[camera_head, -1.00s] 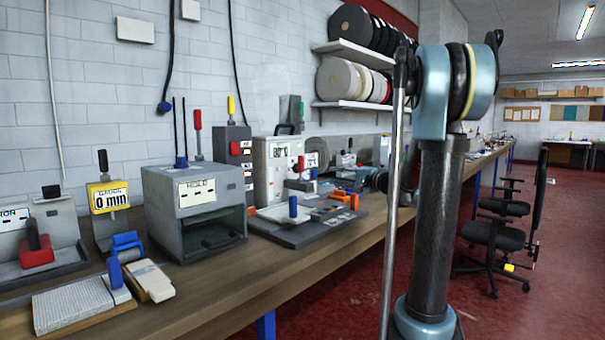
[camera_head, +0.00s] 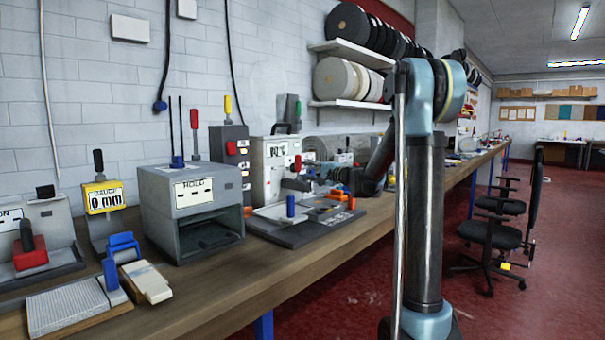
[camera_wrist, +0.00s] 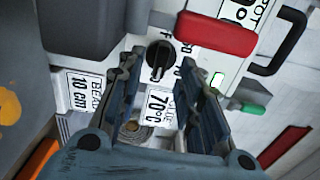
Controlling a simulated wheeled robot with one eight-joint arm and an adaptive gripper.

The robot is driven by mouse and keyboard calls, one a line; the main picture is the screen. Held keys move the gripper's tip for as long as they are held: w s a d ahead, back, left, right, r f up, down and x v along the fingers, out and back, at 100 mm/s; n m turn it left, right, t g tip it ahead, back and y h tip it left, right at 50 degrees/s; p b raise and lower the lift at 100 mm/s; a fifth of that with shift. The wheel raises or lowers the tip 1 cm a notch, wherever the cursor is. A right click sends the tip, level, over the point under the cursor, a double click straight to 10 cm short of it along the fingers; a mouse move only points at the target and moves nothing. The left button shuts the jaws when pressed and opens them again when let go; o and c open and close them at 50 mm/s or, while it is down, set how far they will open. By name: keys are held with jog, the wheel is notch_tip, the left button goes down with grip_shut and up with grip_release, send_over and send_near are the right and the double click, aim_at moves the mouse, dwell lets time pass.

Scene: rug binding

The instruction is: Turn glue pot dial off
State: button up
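The glue pot (camera_head: 263,178) is a pale grey-white machine on the bench with a black top handle. In the wrist view its dial (camera_wrist: 160,57) is a round black knob with a pale pointer line, on a white face. A label reading 70°C (camera_wrist: 160,106) sits below the dial. My gripper (camera_wrist: 163,66) is open, its two blue-grey fingers either side of the dial in the picture. The dial shows between the fingertips; whether they touch it I cannot tell. In the head view my gripper (camera_head: 322,177) is at the pot's right side, and the dial is hidden or too small.
A red lever (camera_wrist: 216,33) and a black loop handle (camera_wrist: 287,42) lie close to the dial. A label reading 10 cm (camera_wrist: 86,92) is at left. A grey box marked HOLD (camera_head: 165,215) stands left of the pot. The bench's front strip (camera_head: 270,275) is clear.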

jog(key=shift+x, duration=1.65)
grip_shut()
